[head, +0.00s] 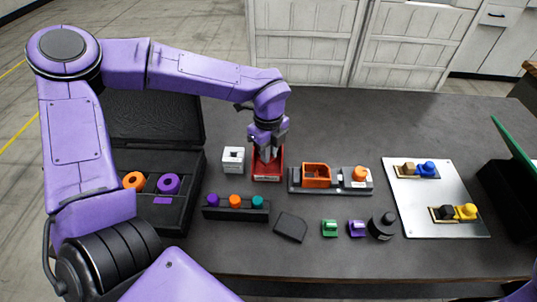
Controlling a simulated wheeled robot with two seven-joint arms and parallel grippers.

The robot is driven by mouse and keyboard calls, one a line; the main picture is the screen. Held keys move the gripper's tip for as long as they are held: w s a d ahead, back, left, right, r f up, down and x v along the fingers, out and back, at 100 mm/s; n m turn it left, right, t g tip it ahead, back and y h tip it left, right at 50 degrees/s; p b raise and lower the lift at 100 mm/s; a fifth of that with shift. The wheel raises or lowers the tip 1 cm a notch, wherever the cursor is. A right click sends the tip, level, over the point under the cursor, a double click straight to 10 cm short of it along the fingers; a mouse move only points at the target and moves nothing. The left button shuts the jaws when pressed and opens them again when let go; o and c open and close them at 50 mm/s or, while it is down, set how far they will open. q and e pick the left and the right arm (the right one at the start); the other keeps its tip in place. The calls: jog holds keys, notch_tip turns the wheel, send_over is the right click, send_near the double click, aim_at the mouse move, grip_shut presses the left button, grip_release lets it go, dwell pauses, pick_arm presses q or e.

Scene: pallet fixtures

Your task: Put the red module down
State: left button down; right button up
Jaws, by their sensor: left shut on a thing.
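The red module (268,172) is a red block at the middle of the dark table, between a white cube and a grey fixture. My left gripper (267,152) points down from above and is shut on the red module's upper part. Its fingers hide some of the module's top. The module's base is at or very close to the table; I cannot tell whether it touches. My right gripper is not in view.
A white cube (233,160) stands close left of the module. The grey fixture (328,188) holding orange parts is close right. A dark rack (236,214) with coloured knobs is in front. A silver plate (435,200) lies right. The table behind the module is clear.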

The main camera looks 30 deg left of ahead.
pick_arm(q)
notch_tip(320, 180, down, 2)
jog(key=shift+f+p, duration=0.25)
jog(key=shift+p, duration=0.1)
jog(key=shift+s+f+b, duration=0.1)
jog(key=shift+f+b, duration=0.2)
jog(key=c, duration=1.4)
grip_release()
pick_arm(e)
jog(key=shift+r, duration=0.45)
pick_arm(q)
jog(key=shift+r, duration=0.15)
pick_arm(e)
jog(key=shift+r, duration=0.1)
pick_arm(q)
jog(key=shift+r, duration=0.3)
notch_tip(320, 180, up, 11)
jog(key=shift+d+f+b, duration=0.1)
jog(key=shift+b, duration=1)
jog(key=shift+r, duration=0.45)
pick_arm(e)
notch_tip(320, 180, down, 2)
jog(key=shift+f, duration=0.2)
